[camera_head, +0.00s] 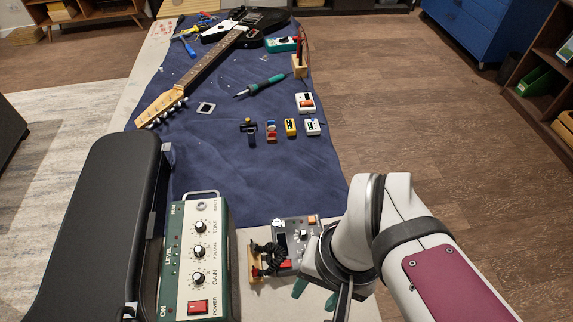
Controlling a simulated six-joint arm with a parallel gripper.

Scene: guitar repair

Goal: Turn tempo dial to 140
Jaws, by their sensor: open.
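A small grey box (292,230) with a dark window, small knobs and an orange button lies at the bottom centre of the table, right of the amplifier. Its markings are too small to read, so I cannot tell which part is the tempo dial. A pale round knob (303,234) shows on its face. My gripper (315,294) is open, low in the picture at the near right side of the box. Only its teal finger parts show under my wrist, which hides part of the box. I cannot tell whether the fingers touch anything.
The green amplifier (176,262) with knobs and a red power switch stands left of the box. A dark clumped item with a tan piece (253,261) sits between them. A black case (95,225) lies farther left. Pedals and a guitar (202,75) lie on the blue mat (210,165).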

